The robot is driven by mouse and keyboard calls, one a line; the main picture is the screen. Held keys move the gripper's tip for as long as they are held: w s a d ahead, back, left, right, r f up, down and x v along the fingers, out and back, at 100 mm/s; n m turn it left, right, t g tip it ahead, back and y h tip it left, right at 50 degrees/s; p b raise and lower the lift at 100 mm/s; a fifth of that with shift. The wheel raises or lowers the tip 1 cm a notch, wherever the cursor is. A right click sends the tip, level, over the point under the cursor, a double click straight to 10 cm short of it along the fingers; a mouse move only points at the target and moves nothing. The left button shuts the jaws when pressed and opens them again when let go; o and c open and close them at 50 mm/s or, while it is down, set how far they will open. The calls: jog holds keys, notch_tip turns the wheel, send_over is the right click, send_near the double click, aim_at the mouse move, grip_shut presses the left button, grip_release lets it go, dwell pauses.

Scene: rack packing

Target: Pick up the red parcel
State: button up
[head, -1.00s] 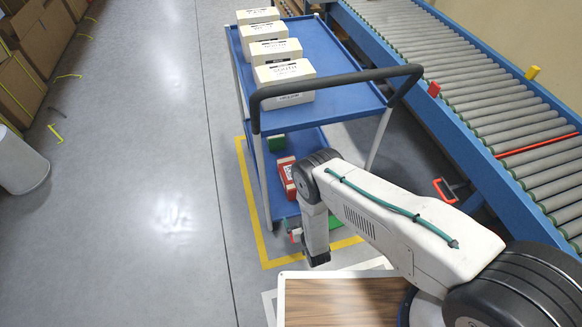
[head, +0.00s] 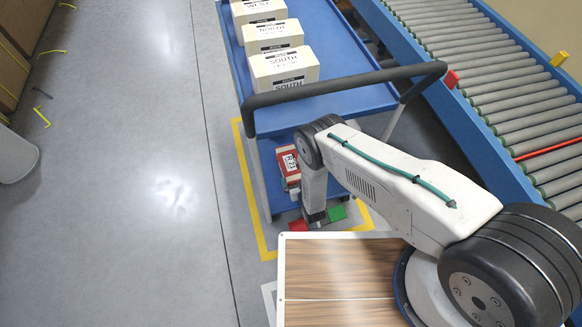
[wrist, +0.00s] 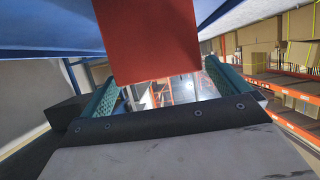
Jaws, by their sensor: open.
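The red parcel (head: 287,168) lies on the lower shelf of the blue cart, with a white label on top; my arm hides part of it in the head view. In the wrist view a red face of it (wrist: 147,40) fills the upper middle, just ahead of my gripper (wrist: 166,92). The teal-padded fingers stand apart on either side with a gap between them. In the head view my gripper (head: 318,217) is low at the cart's near end, nearer the camera than the parcel. I see no contact with the parcel.
The cart's upper shelf (head: 345,95) overhangs the lower one and carries several white boxes, including the SOUTH box (head: 284,69). A black handle (head: 345,84) crosses the near end. A roller conveyor (head: 480,75) runs along the right.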

aim_at(295, 175)
jog(key=shift+x, duration=2.3)
jog(key=c, duration=1)
jog(key=shift+c, duration=1.4)
jog(key=shift+r, duration=0.2)
